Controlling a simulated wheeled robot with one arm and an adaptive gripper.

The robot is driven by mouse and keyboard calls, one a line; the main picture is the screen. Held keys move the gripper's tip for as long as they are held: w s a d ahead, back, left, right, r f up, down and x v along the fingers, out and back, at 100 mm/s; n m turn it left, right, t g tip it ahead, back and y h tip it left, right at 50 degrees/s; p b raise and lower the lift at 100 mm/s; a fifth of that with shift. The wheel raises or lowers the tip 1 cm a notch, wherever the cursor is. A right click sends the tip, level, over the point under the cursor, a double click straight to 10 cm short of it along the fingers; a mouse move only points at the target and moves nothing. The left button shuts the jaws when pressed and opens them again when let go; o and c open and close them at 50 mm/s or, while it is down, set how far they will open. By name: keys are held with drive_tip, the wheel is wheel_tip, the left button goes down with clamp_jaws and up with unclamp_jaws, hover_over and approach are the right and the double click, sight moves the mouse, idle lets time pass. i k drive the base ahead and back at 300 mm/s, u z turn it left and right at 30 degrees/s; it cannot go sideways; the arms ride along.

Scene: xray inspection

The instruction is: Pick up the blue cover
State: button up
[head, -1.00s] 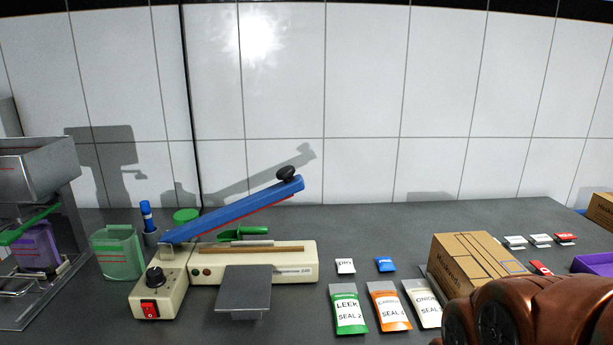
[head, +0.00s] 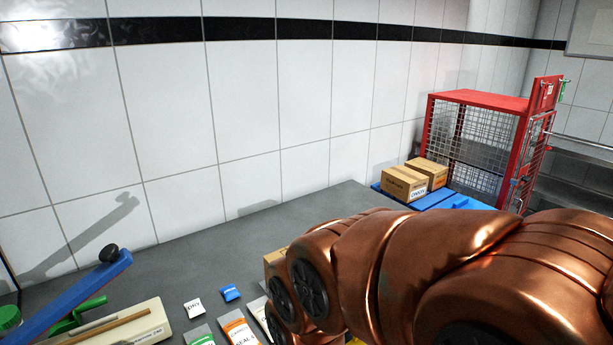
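No thing is clearly recognisable as the blue cover. Blue things in view are a flat blue surface (head: 430,199) at the far right with a raised blue part (head: 458,202) on it, partly hidden by my arm. A small blue packet (head: 231,292) lies on the grey counter. The sealing machine's raised arm (head: 85,290) is also blue. My copper-coloured arm crosses the lower right of the view. My gripper is out of view.
Cardboard boxes (head: 404,184) stand on the blue surface, beside a red mesh cage (head: 480,98). A white packet (head: 193,309) and several labelled pouches (head: 240,332) lie on the counter (head: 300,228). The counter's back strip is clear.

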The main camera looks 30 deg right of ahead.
sight(465, 202)
drive_tip(key=z, duration=2.05)
